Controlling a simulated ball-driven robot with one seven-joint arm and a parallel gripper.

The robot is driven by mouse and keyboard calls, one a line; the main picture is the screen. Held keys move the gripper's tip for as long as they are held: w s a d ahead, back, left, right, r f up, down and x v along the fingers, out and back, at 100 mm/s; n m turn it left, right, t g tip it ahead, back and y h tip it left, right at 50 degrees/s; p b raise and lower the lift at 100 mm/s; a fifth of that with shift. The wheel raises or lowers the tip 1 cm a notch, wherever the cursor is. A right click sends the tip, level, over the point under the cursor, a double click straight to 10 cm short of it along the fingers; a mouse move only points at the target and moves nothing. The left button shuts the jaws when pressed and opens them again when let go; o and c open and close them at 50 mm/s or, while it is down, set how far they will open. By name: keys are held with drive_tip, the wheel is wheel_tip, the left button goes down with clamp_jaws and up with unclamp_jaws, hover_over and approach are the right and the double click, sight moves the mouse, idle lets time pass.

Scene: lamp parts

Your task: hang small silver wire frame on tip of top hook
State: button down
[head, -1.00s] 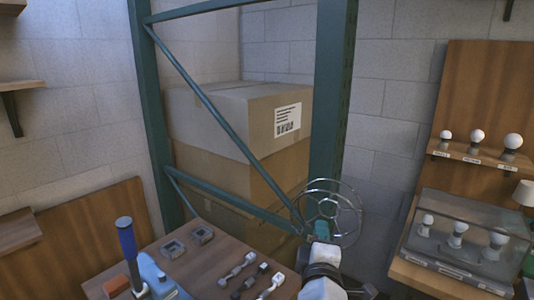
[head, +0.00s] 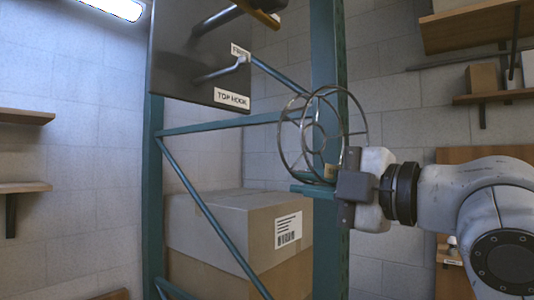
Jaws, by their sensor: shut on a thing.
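The small silver wire frame (head: 309,129) is made of thin rings with spokes. It stands tilted in the middle of the head view, in front of the green upright. My gripper (head: 329,181) is shut on its lower part, and the gripper body hides some of the contact. The top hook (head: 222,71) is a grey prong on a dark panel (head: 180,60), above and left of the wire frame. A "TOP HOOK" label (head: 231,98) sits below it. The frame and hook appear apart; their depth gap is hard to tell.
A green rack upright (head: 328,50) stands behind the wire frame, with green crossbars to its left. Cardboard boxes (head: 235,222) are stacked below. Another dark bar (head: 217,19) projects above the top hook. Wooden shelves (head: 480,30) are at upper right.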

sight(294, 150)
drive_tip(key=s+a+r+g, duration=0.1)
drive_tip(key=s, duration=0.1)
drive_tip(key=s+a+r+n+g+y, duration=0.1)
drive_tip(key=s+r, duration=0.1)
drive_tip(key=s, duration=0.1)
drive_tip(key=s+a+r+n+y, duration=0.1)
drive_tip(key=s, duration=0.1)
drive_tip(key=shift+s+a+r+g, duration=0.1)
drive_tip(key=shift+s+r+g, duration=0.1)
drive_tip(key=shift+g, duration=0.2)
drive_tip(key=s+a+n+g+y, duration=0.1)
drive_tip(key=s+a+g+y, duration=0.15)
drive_tip(key=s, duration=0.45)
drive_tip(key=w+a+f, duration=0.2)
drive_tip(key=w+a, duration=0.4)
drive_tip(key=a, duration=0.2)
drive_tip(key=shift+w+a+f+h+b, duration=0.3)
drive_tip(key=shift+w+f+h+b, duration=0.05)
drive_tip(key=shift+h+b, duration=0.1)
idle(0.4)
drive_tip(key=c, duration=1.1)
unclamp_jaws()
drive_tip(key=shift+c, duration=0.2)
